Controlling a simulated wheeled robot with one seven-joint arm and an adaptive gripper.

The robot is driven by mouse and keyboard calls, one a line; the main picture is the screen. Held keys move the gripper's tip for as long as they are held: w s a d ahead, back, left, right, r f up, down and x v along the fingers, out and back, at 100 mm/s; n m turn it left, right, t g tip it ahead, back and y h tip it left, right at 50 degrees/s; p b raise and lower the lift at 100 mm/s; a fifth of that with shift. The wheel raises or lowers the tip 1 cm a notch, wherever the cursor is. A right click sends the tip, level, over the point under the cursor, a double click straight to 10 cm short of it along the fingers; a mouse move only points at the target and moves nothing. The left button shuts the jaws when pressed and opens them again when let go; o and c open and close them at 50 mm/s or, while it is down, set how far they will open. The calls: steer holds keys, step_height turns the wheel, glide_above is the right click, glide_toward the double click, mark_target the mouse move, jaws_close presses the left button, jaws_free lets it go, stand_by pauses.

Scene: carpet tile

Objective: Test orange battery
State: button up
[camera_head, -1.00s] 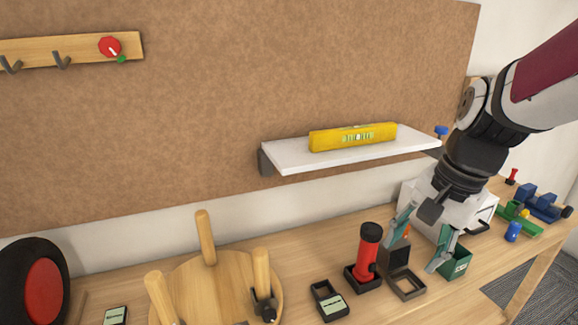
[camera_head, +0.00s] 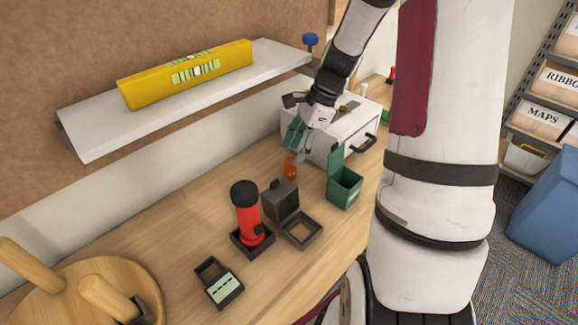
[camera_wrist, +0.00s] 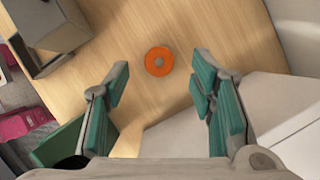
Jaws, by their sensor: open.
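The orange battery (camera_head: 290,166) stands upright on the wooden bench, beside the white box. The wrist view shows the battery (camera_wrist: 159,62) from above as an orange disc with a grey centre. My gripper (camera_head: 297,145) is open and empty, pointing down just above and beside the battery. In the wrist view the battery lies between the two teal-padded fingers, near their tips, with clear space on both sides. A small black device with a pale display (camera_head: 224,288) lies on the bench at front; it may be the tester.
A red cylinder with a black cap (camera_head: 247,218) stands in a black holder. A dark open-lidded box (camera_head: 301,231) and a green open box (camera_head: 345,187) stand close to the battery. The white box (camera_head: 350,125) is behind. A shelf (camera_head: 90,137) bears a yellow level (camera_head: 190,72).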

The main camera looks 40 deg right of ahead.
mark_target(291, 160)
steer(key=x, duration=0.4)
steer(key=shift+a+f, duration=0.1)
steer(key=shift+f, duration=0.1)
jaws_close()
steer(key=shift+r+p, duration=0.65)
steer(key=shift+r, duration=0.2)
